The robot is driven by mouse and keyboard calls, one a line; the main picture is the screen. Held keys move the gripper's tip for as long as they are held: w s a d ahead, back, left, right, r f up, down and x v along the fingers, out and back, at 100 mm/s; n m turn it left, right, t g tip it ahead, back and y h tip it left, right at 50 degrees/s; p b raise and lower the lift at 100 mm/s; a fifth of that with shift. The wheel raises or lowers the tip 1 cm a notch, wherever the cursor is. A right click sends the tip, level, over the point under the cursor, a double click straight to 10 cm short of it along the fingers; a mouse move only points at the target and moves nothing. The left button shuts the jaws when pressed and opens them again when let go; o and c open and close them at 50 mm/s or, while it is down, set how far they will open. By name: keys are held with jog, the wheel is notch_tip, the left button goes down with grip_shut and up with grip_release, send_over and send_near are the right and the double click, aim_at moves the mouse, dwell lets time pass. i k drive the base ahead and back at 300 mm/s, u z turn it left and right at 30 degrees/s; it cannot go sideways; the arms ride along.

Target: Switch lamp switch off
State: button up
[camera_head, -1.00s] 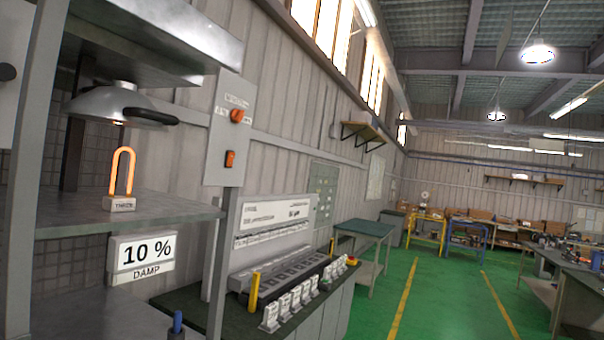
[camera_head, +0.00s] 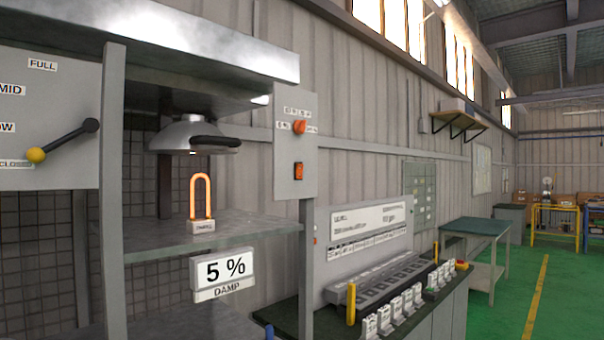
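A grey switch panel (camera_head: 284,195) stands on a post at the right front of the shelf unit. It carries a round orange knob (camera_head: 299,127) with small blurred labels and, below it, an orange rocker switch (camera_head: 298,171). I cannot read which one is the lamp switch, nor the rocker's position. A metal dome lamp (camera_head: 185,133) with a black handle hangs under the top shelf, left of the panel. A glowing orange U-shaped element (camera_head: 201,196) stands on a small labelled block below it. My gripper is not in view.
A bench (camera_head: 380,295) with a row of white-labelled parts stands right of the post. Green floor (camera_head: 500,300) is open at the right.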

aim_at(299, 167)
jog(key=k, duration=1.35)
jog(key=z, duration=0.3)
jog(key=i, duration=0.95)
jog(key=z, duration=0.35)
jog(key=i, duration=1.45)
jog(key=u, duration=0.95)
jog(key=i, duration=0.85)
jog(key=u, duration=0.5)
